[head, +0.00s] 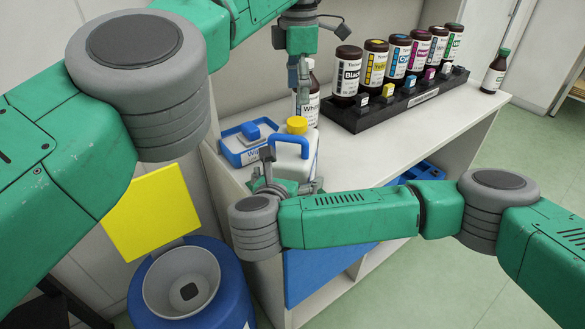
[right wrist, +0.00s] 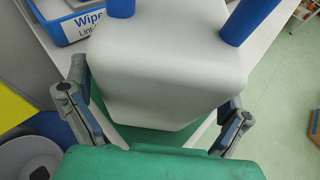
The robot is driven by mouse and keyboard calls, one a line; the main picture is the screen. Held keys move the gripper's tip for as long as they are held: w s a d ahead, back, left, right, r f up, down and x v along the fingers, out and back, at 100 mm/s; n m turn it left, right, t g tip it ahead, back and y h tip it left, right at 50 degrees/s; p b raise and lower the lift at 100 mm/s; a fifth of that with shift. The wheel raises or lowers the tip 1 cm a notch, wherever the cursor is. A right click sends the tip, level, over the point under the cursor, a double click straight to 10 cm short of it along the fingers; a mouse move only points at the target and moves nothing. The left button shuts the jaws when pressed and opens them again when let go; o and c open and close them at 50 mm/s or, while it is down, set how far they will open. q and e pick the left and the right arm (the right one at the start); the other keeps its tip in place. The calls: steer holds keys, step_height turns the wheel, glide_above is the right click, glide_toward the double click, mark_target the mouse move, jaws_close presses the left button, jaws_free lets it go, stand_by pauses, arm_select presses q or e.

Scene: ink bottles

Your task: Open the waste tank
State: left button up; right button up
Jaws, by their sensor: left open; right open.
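A white canister (head: 297,160) with a yellow cap (head: 297,125) and a blue handle (head: 290,139) stands near the left end of the white bench. The cap is on top of it. My right gripper (head: 285,172) is open low at the canister's near side. In the right wrist view, the canister (right wrist: 158,65) sits between the spread fingers (right wrist: 153,108), with a gap at each side; the cap is out of that view. My left gripper (head: 303,88) is open and points down above the yellow cap, in front of a bottle labelled "Whi…" (head: 311,100).
A blue wipes box (head: 236,158) stands left of the canister. A black rack (head: 395,109) with several brown ink bottles stands behind right; another bottle (head: 495,72) is beside it. A blue drum with a grey funnel (head: 170,285) is on the floor. The bench's right part is clear.

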arm_select(q)
steer(key=shift+d, duration=0.2)
arm_select(e)
steer(key=shift+d, duration=0.1)
arm_select(q)
steer(key=shift+d, duration=0.1)
arm_select(e)
steer(key=shift+d, duration=0.1)
steer(key=c, duration=1.4)
arm_select(q)
steer(key=shift+a, duration=0.25)
arm_select(e)
steer(key=shift+a, duration=0.25)
steer(key=shift+c, duration=0.3)
